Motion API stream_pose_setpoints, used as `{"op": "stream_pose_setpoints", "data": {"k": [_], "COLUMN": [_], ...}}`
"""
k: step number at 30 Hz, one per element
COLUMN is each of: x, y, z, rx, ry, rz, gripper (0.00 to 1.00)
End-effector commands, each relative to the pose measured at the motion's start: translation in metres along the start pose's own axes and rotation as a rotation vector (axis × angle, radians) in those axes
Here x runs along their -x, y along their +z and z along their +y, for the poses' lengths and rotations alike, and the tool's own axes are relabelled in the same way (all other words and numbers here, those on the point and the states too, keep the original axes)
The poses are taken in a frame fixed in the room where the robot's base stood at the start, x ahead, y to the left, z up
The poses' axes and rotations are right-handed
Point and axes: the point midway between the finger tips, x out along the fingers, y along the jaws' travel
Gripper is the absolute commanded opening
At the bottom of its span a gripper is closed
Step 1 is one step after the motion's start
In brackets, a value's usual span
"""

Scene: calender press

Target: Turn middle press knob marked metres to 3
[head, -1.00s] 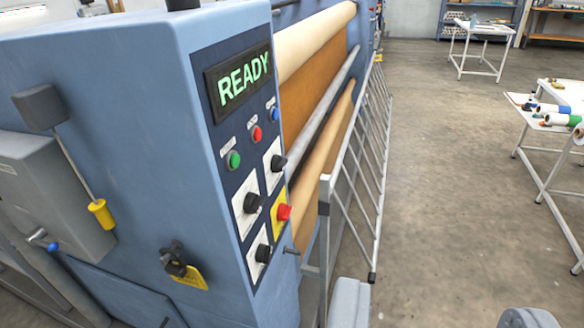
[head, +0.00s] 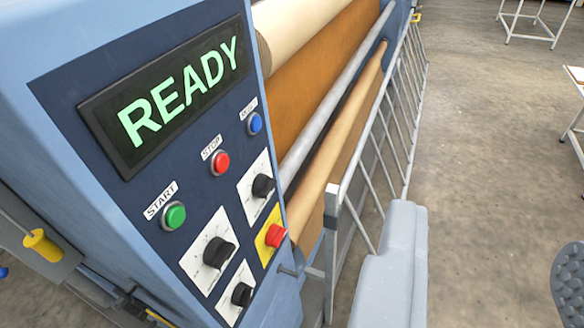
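The press's control panel (head: 60,85) fills the left of the view. It has three black knobs on white plates: an upper right one (head: 263,186), a larger one (head: 218,253) between the others in height, and a lower one (head: 242,294). Their scale marks and any "metres" lettering are too small to read, so I cannot tell their settings. My gripper (head: 488,228) is at the lower right, its two grey fingers wide apart with nothing between them. It is right of the knobs in the picture and touches none of them.
The display (head: 170,95) reads READY. Green START (head: 174,216), red STOP (head: 220,163) and blue (head: 254,123) buttons sit above the knobs. A red button (head: 275,235) on yellow sits close beside them. A metal guard rail (head: 333,240) stands between panel and gripper. Open floor lies right.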

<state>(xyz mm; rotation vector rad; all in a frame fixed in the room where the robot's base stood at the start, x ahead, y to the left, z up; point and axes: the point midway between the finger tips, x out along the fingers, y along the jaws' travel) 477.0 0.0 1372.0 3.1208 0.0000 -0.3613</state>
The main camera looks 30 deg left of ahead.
Motion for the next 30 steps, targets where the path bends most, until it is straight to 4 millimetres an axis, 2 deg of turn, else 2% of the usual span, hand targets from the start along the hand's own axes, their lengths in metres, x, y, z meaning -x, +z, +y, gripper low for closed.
{"op": "stream_pose_setpoints", "data": {"k": [9,10,12,14,17,20,25,30], "x": [0.000,0.000,-0.001,-0.005,-0.021,-0.047,-0.096,-0.135], "y": [0.000,0.000,0.000,0.001,0.007,0.022,0.052,0.080], "z": [0.000,0.000,0.000,-0.002,-0.007,-0.017,-0.043,-0.070], "rx": [0.000,0.000,0.000,0.001,0.005,0.012,0.037,0.059], "ry": [0.000,0.000,-0.002,-0.011,-0.047,-0.120,-0.306,-0.521], "rz": [0.000,0.000,-0.003,-0.014,-0.059,-0.143,-0.295,-0.403], "gripper": [0.36,0.39,0.59,0.59,0.59,0.59,0.59,0.59]}}
